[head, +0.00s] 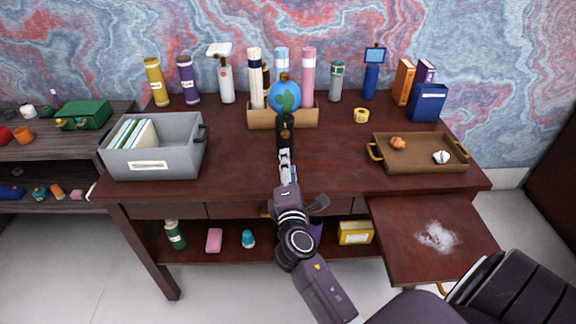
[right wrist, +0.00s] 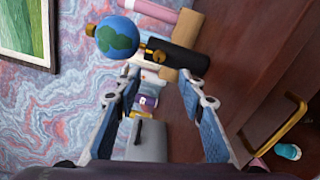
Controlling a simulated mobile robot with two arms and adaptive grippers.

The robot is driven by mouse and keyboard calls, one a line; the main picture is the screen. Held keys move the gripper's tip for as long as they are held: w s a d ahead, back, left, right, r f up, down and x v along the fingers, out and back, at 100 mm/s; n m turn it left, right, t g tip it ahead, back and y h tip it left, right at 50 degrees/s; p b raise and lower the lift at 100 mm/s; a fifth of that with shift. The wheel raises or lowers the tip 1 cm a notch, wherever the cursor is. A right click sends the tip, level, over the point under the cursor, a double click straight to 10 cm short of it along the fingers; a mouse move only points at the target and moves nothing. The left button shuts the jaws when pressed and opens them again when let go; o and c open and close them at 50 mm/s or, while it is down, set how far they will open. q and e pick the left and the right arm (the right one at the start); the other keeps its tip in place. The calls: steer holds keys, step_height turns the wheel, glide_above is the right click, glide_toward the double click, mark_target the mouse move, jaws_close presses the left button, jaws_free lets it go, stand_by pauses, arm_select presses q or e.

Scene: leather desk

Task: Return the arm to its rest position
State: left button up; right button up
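My right gripper (head: 286,160) reaches over the middle of the dark red desk, in front of a blue-green globe (head: 285,97). In the right wrist view its two blue-padded fingers (right wrist: 159,88) are spread wide apart, with nothing held between them. The globe (right wrist: 118,37) shows beyond the left finger, and a black cylindrical object with a gold part (right wrist: 178,57) lies beyond the fingertips in that view. In the head view the gripper partly covers the area below that black object (head: 286,128). My left gripper is not in view.
A grey bin (head: 185,160) with folders stands at the left. A brown tray (head: 425,161) holds small items at the right. Bottles and a cardboard holder (head: 262,116) line the back. An open drawer (head: 400,259) juts out at the right front. Desk on both sides of the gripper is clear.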

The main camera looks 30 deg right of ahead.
stand_by(0.5)
steer(key=s+a+f+m+g+y, duration=0.35)
steer(key=s+f+m+g, duration=0.35)
steer(key=s+f+m, duration=0.6)
steer(key=s+a+f+g+y, duration=0.25)
steer(key=s+a, duration=0.35)
steer(key=s, duration=0.3)
steer(key=s+a+f+g+y, duration=0.1)
steer(key=s+a+g+y, duration=0.15)
steer(key=s+a, duration=0.5)
steer(key=s+d+f+g, duration=0.1)
steer(key=s+f, duration=0.1)
steer(key=f, duration=1.2)
steer(key=s+f, duration=0.2)
steer(key=f, duration=1.1)
steer(key=s+d+f+g, duration=0.1)
steer(key=s+d+f, duration=0.2)
steer(key=s+f, duration=1.2)
steer(key=shift+s+f+n+y, duration=0.3)
steer(key=shift+s+f+y, duration=0.1)
steer(key=shift+s, duration=0.4)
